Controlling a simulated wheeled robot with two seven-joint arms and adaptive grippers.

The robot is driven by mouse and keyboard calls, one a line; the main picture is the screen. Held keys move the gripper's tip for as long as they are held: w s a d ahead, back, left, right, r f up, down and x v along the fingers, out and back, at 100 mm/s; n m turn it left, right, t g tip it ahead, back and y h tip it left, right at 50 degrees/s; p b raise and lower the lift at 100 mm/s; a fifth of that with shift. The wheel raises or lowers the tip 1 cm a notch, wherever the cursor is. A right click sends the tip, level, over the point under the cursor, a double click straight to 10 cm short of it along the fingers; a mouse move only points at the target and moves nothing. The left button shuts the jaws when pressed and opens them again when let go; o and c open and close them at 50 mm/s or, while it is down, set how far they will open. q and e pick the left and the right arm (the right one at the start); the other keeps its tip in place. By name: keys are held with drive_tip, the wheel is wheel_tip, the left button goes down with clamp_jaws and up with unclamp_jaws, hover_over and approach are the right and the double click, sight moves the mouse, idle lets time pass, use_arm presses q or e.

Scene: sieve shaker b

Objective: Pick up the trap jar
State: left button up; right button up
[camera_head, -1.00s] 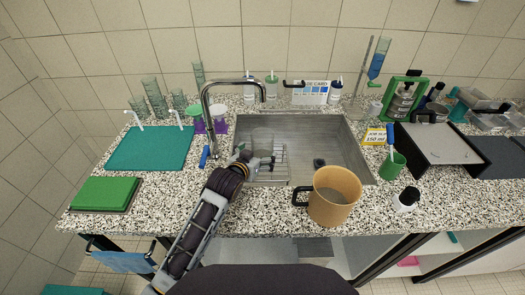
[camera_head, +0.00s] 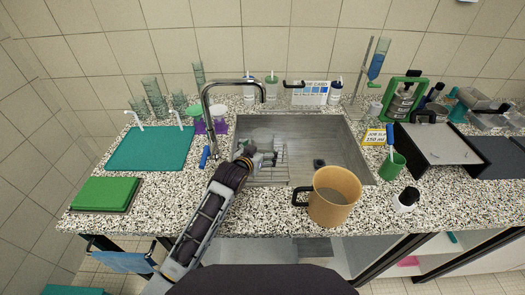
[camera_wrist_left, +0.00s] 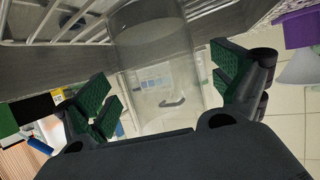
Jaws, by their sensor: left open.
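The trap jar looks to be a clear, see-through cylinder (camera_wrist_left: 160,65) in the left wrist view. It shows only faintly in the head view (camera_head: 262,134), in the left part of the sink beside the wire rack. My left gripper (camera_head: 266,154) reaches into the sink from the front. In the left wrist view its green-padded fingers (camera_wrist_left: 168,92) are spread, one on each side of the jar. My right gripper is not in view.
The steel sink (camera_head: 345,150) has a wire rack (camera_head: 273,172) in it. The tap (camera_head: 207,110) arches close to my left arm. A tan jug (camera_head: 335,197) stands at the sink's front edge. A teal mat (camera_head: 150,148) lies to the left.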

sight(263, 129)
use_arm(q)
drive_tip(key=shift+x, duration=0.8)
drive_tip(key=shift+w+d+f, duration=0.15)
drive_tip(key=shift+w, duration=0.3)
drive_tip(key=c, duration=1.2)
drive_tip(key=shift+r, duration=5)
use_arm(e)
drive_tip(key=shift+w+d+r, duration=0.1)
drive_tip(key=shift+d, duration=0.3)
